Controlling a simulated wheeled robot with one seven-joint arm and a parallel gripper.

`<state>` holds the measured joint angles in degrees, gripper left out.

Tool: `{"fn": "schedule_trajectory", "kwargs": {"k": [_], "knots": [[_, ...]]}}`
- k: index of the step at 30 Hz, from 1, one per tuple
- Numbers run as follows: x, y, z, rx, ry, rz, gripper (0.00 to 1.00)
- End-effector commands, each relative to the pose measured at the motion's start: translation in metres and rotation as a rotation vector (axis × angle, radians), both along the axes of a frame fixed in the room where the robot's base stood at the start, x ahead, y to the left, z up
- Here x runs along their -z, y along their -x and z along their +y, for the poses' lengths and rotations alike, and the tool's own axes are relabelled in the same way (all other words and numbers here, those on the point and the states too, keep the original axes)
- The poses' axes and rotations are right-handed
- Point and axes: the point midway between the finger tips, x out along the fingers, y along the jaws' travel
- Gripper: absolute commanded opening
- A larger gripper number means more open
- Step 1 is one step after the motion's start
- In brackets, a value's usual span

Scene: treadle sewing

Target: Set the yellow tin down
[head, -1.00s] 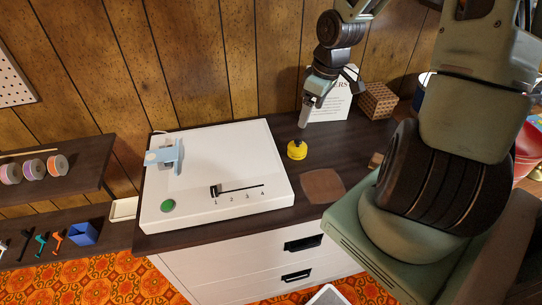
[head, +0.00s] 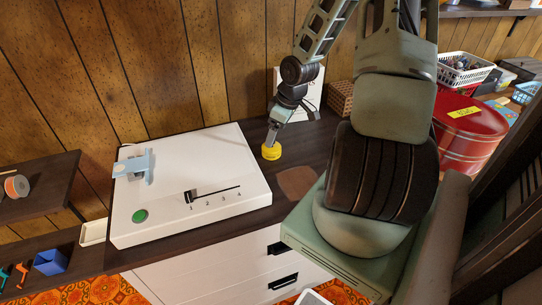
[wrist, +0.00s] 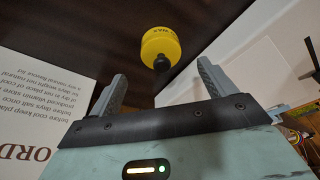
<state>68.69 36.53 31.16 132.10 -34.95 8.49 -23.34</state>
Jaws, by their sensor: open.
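The yellow tin (head: 271,152) stands on the dark countertop (head: 236,215), just right of the white machine. In the wrist view the tin (wrist: 160,47) shows dark lettering and a black knob, lying ahead of the gap between my fingers. My gripper (wrist: 160,84) is open, its two grey fingers apart with nothing between them. In the head view my gripper (head: 271,136) is right at the tin's top, partly hiding it; I cannot tell whether they touch.
The white machine (head: 210,165) has a slider, a green button (head: 140,215) and a pale blue clamp (head: 133,165). A brown patch (head: 297,181) lies in front of the tin. A printed white card (head: 312,92) and a woven box (head: 341,97) stand behind. A red tin (head: 470,135) is at right.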

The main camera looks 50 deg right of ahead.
Motion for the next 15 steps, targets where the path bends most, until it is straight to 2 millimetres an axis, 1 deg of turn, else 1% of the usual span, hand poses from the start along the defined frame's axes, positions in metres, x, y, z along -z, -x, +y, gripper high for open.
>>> {"fn": "schedule_trajectory", "kwargs": {"k": [1,8,15], "knots": [[0.009,-0.002,0.001,-0.002,0.000,0.001,0.83],[0.023,-0.006,0.002,-0.001,0.000,0.001,0.83],[0.056,-0.014,0.007,-0.002,-0.001,0.001,0.83]]}}
